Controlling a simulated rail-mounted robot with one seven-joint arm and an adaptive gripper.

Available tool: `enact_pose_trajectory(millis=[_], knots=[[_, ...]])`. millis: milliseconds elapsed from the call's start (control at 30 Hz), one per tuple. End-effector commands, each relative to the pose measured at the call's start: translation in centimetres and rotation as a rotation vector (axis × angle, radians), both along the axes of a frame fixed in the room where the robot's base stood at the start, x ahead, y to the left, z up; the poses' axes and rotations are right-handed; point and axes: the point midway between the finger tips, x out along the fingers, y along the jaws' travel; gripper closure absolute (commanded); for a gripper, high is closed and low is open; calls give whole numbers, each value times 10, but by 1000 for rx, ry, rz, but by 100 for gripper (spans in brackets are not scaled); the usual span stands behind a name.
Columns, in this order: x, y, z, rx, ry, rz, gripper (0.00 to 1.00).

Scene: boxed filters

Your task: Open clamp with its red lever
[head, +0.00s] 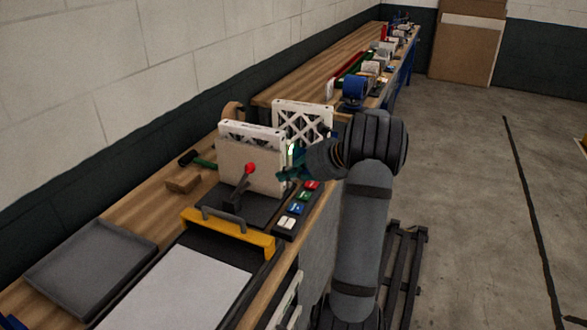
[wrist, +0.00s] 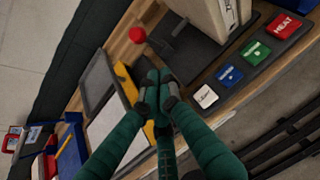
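The clamp's red lever knob (head: 249,168) tops a dark lever arm that leans in front of a pale boxed filter (head: 245,150), which stands upright on a dark base plate. The wrist view shows the red knob (wrist: 137,34) upper left, with the dark lever (wrist: 163,46) running right from it. My gripper (head: 286,174) has teal fingers and is right of the filter box, apart from the knob. In the wrist view my gripper (wrist: 160,90) has its fingertips drawn together with nothing seen between them. The clamp's jaws are not clearly visible.
A strip of coloured buttons (head: 297,208) lies right of the base plate. A yellow bar with a handle (head: 235,232) stands in front, and a grey tray (head: 90,262) lies left. A second white lattice-faced filter (head: 302,120) stands behind. The bench is against the wall.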

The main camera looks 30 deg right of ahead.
Motion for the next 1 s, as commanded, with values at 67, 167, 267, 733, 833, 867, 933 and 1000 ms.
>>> enact_pose_trajectory(millis=[67,167,267,733,833,867,933,1000], knots=[[13,8,-9,3,2,3,100],[27,15,-21,1,3,3,100],[42,21,-17,-2,-1,3,100],[66,32,-17,-1,-2,0,100],[66,32,-17,-1,-2,0,100],[66,32,-17,-1,-2,0,100],[66,32,-17,-1,-2,0,100],[65,31,-16,-1,-2,-2,100]])
